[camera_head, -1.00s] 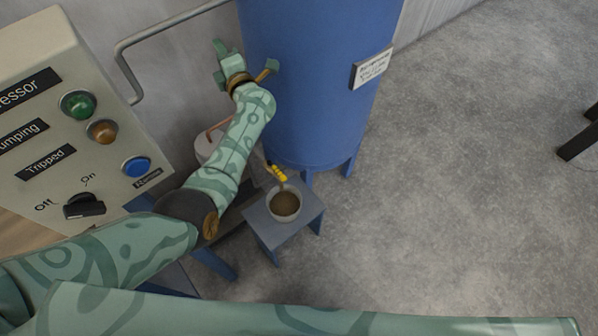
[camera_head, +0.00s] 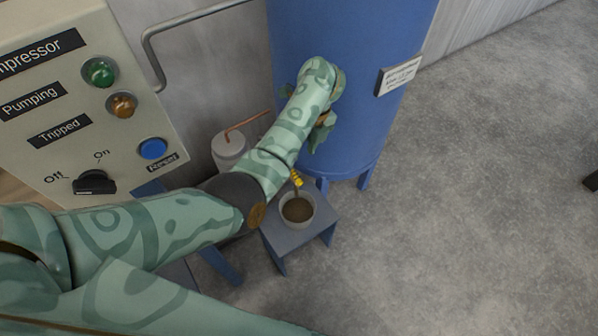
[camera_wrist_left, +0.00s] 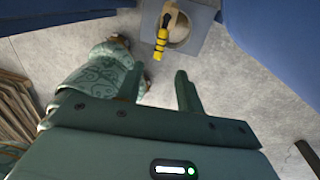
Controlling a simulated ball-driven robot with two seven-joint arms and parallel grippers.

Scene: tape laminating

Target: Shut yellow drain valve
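The yellow drain valve (camera_head: 297,179) is small and sits below the blue tank, just above a cup (camera_head: 297,210) of brown liquid. In the left wrist view the yellow valve handle (camera_wrist_left: 161,43) lies ahead of my fingertips, in front of the cup (camera_wrist_left: 178,30). My left gripper (camera_head: 320,133) is beside the lower tank wall, above the valve and partly hidden by my own wrist. In the wrist view my left gripper (camera_wrist_left: 157,80) has its fingers apart with nothing between them, short of the handle. My right gripper is not in view.
The blue tank (camera_head: 345,60) stands right behind my left gripper. The cup stands on a small grey-blue stool (camera_head: 315,228). A control panel (camera_head: 60,150) with a knob and lights is at the left.

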